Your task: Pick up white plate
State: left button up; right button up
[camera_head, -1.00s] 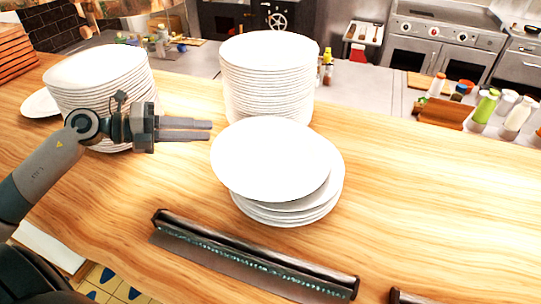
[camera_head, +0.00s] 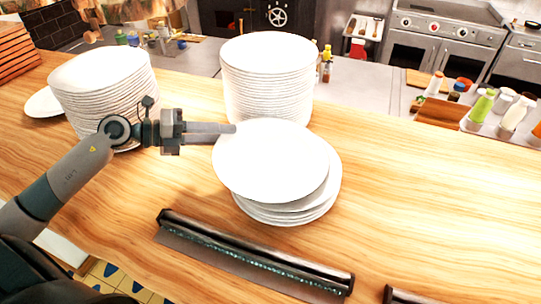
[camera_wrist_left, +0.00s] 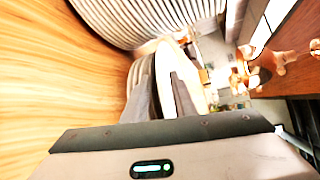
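A white plate (camera_head: 268,162) lies tilted and off-centre on top of a short stack of white plates (camera_head: 290,217) in the middle of the wooden counter. My left gripper (camera_head: 232,131) is at the upper left rim of this top plate, coming from the left, with its fingers pointing right. In the left wrist view its two fingers (camera_wrist_left: 163,95) are apart, and a white plate edge (camera_wrist_left: 166,62) shows between and beyond them. I cannot tell whether either finger touches the plate. My right gripper is not in view.
Tall plate stacks stand at the back centre (camera_head: 268,80) and at the left (camera_head: 105,85), close behind my left arm. A dark slotted strip (camera_head: 250,255) lies along the counter's front. The counter (camera_head: 430,200) to the right is clear.

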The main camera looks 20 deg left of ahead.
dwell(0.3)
pick_arm(q)
grip_shut()
dwell(1.3)
